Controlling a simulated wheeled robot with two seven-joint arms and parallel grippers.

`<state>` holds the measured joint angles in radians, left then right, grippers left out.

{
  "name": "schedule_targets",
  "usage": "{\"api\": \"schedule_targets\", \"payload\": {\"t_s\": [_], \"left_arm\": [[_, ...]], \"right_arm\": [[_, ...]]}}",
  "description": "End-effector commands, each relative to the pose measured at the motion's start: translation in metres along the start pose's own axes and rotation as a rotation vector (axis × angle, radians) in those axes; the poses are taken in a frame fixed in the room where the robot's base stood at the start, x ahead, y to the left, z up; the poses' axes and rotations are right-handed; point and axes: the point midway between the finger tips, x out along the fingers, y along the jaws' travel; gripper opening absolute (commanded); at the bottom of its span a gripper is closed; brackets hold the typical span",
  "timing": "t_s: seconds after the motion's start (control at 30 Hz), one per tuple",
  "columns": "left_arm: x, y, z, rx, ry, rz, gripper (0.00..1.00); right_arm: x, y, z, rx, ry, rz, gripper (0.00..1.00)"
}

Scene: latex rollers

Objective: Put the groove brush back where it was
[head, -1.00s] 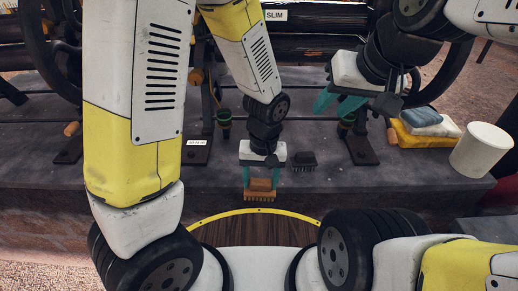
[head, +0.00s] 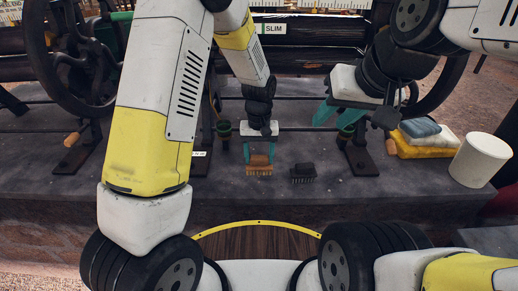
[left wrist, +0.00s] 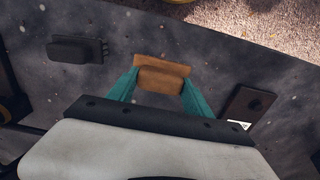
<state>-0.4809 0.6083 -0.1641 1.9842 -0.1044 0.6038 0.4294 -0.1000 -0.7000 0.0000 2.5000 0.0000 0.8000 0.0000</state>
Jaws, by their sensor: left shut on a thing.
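The brown wooden brush (head: 260,161), which I take for the groove brush, has pale bristles pointing down. My left gripper (head: 259,152) is shut on it, with one teal finger at each end. The left wrist view shows the brush's brown back (left wrist: 162,74) between the fingers. It is over the grey bench top, left of a dark brush (head: 303,173), and apart from it. I cannot tell whether its bristles touch the bench. My right gripper (head: 338,113) has its teal fingers apart and looks empty, over the bench to the right.
The grey bench (head: 400,198) has bare room in front of the brushes. A white cup (head: 480,160) and folded yellow, white and blue cloths (head: 421,129) are at the right. Black rollers labelled SLIM (head: 320,32) stand behind, with dark metal feet on both sides.

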Motion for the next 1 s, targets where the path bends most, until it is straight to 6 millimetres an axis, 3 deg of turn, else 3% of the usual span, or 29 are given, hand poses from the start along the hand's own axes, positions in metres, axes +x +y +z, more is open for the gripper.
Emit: {"api": "schedule_targets", "payload": {"t_s": [0.23, 0.53, 0.57, 0.67, 1.0], "left_arm": [[0.034, -0.001, -0.002, -0.001, -0.001, -0.001, 0.2], [0.036, -0.001, -0.002, -0.001, 0.001, 0.0, 0.2], [0.037, -0.001, -0.002, -0.001, 0.001, -0.001, 0.6], [0.036, -0.001, -0.002, -0.001, 0.001, -0.001, 0.8], [0.035, -0.001, -0.002, -0.001, 0.002, 0.0, 0.8]], "right_arm": [[0.0, 0.0, 0.0, 0.0, 0.0, 0.0, 0.36], [0.0, 0.0, 0.0, 0.0, 0.0, 0.0, 0.36], [0.0, 0.0, 0.0, 0.0, 0.0, 0.0, 0.36], [0.0, 0.0, 0.0, 0.0, 0.0, 0.0, 0.36], [0.0, 0.0, 0.0, 0.0, 0.0, 0.0, 0.36]]}}
